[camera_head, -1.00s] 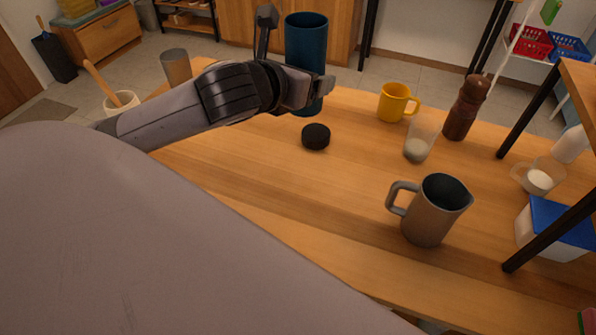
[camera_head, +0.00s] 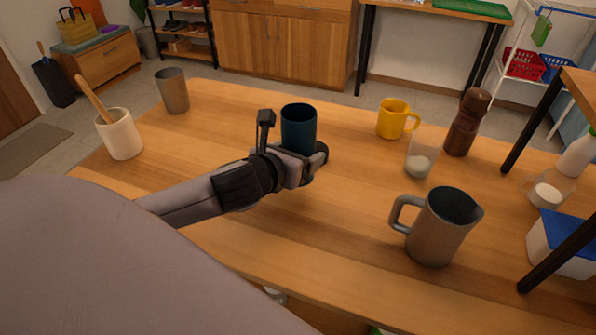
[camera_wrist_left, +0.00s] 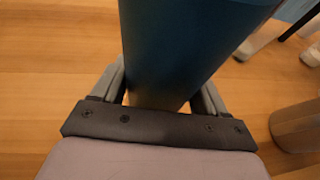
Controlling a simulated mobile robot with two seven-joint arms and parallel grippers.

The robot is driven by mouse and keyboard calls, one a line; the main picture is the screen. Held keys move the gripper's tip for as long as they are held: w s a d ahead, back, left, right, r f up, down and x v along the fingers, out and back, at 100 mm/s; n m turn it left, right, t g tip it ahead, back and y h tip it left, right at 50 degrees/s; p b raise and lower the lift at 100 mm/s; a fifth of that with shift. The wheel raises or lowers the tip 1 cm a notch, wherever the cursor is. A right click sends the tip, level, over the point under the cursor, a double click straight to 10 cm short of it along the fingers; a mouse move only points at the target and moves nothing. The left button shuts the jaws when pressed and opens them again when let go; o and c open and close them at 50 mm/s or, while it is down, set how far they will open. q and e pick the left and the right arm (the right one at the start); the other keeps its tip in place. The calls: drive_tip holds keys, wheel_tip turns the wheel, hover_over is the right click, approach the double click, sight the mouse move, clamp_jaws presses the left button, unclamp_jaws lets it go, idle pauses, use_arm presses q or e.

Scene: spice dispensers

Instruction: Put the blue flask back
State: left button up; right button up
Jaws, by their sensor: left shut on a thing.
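The blue flask (camera_head: 299,127) is dark blue, looks open at the top and stands roughly upright over the middle of the table. My left gripper (camera_head: 300,165) is shut around its lower part. In the left wrist view the flask (camera_wrist_left: 185,50) fills the space between the two fingers of the gripper (camera_wrist_left: 160,95). I cannot tell whether its base touches the table. My right gripper is not in view.
A grey pitcher (camera_head: 437,230), a glass with white contents (camera_head: 420,158), a yellow mug (camera_head: 392,119) and a brown pepper mill (camera_head: 465,125) stand to the right. A grey cup (camera_head: 172,92) and a white utensil crock (camera_head: 121,137) stand left. The table front (camera_head: 330,235) is clear.

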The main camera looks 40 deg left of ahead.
use_arm(q)
wheel_tip(320, 180, down, 4)
drive_tip(key=shift+r+b, duration=0.1)
drive_tip(key=shift+b, duration=0.4)
drive_tip(key=shift+f, duration=0.25)
drive_tip(key=o, duration=1.4)
drive_tip(key=shift+c, duration=0.2)
